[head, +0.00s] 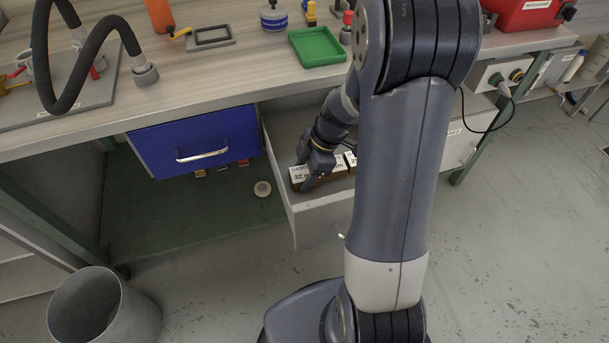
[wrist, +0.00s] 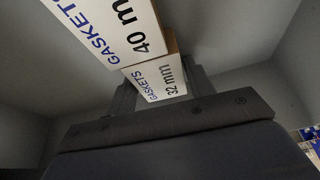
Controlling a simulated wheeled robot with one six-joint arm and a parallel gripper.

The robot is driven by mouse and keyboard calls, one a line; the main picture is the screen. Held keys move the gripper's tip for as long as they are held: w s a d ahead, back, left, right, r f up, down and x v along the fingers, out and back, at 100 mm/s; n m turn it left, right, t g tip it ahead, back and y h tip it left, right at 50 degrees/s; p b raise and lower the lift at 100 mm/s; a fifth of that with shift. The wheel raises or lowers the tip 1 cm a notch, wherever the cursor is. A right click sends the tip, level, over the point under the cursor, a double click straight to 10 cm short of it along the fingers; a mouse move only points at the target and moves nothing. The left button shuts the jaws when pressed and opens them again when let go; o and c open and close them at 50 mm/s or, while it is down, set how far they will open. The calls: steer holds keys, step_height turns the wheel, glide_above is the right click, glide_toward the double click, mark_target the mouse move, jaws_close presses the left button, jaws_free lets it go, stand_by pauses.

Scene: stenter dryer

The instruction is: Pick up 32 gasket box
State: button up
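The 32 gasket box (head: 297,175) stands in the open grey drawer, with a white label and brown sides. In the wrist view its "GASKETS 32 mm" label (wrist: 160,80) faces the camera. My gripper (head: 317,172) is down in the drawer at this box. In the wrist view one finger of my gripper (wrist: 163,92) is on each side of the box. I see no clear gap, but cannot tell whether the fingers press on it. The far ends of the fingers are hidden.
The "40 mm" gasket box (wrist: 110,30) stands right beside the 32 box. The grey drawer (head: 318,218) has walls close around my gripper. A blue drawer (head: 195,140) is at its left. The workbench top (head: 215,82) overhangs behind. A grey bin (head: 103,308) stands on the floor.

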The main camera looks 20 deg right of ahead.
steer(key=c, duration=0.6)
